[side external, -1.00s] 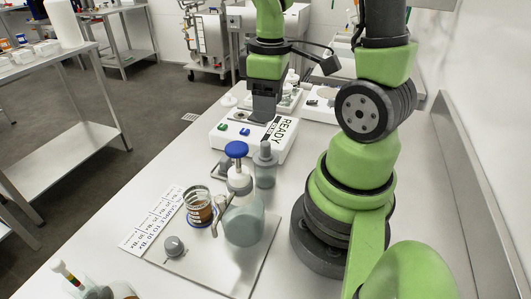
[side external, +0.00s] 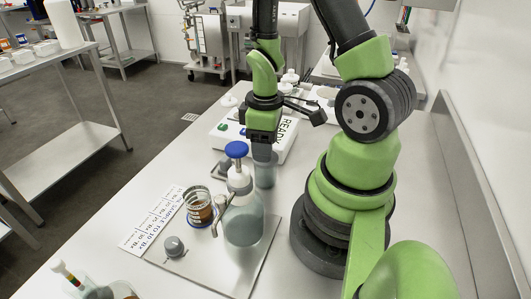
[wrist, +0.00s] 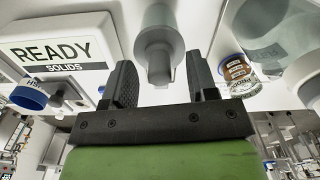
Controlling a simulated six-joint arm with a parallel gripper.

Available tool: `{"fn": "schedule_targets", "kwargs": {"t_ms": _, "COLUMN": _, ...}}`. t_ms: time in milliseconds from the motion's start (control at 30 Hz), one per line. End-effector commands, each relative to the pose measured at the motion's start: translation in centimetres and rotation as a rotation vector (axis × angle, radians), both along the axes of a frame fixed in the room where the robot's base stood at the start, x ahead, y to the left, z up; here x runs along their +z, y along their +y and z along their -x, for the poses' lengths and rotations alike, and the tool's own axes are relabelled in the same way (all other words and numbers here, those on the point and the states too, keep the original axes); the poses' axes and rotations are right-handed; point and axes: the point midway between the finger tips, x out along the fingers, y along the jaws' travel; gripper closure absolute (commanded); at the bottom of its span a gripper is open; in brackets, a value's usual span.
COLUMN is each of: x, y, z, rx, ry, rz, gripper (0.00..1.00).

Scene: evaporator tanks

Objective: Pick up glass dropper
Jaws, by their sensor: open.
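A small grey translucent bottle (side external: 265,172) with a grey dropper top stands beside the white READY device; I take this to be the glass dropper. In the wrist view the grey top (wrist: 158,52) points toward me, with the bottle body behind it. My gripper (side external: 263,142) is right above the bottle and hides its top in the side view. In the wrist view my gripper (wrist: 162,85) is open, with one finger on each side of the dropper top. I see gaps to both fingers, and nothing is held.
A large clear bottle (side external: 243,225) with a blue-topped white cap stands close in front. A jar of brown contents (side external: 198,207) and a grey knob (side external: 174,246) are on the metal plate. The READY device (side external: 283,140) is just behind.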

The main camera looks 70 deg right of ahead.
Motion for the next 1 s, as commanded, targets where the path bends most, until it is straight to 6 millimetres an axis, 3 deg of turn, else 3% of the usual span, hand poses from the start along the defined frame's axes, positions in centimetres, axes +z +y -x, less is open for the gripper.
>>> {"fn": "schedule_targets", "kwargs": {"t_ms": 367, "x": -0.88, "y": -0.04, "z": 0.04, "rx": 0.0, "ry": 0.002, "rz": 0.004, "gripper": 0.47}}
{"fn": "schedule_targets", "kwargs": {"t_ms": 600, "x": -0.87, "y": -0.04, "z": 0.03, "rx": 0.0, "ry": 0.001, "rz": 0.004, "gripper": 0.98}}
{"fn": "schedule_targets", "kwargs": {"t_ms": 1000, "x": -0.89, "y": -0.05, "z": 0.04, "rx": 0.001, "ry": 0.002, "rz": 0.004, "gripper": 1.0}}
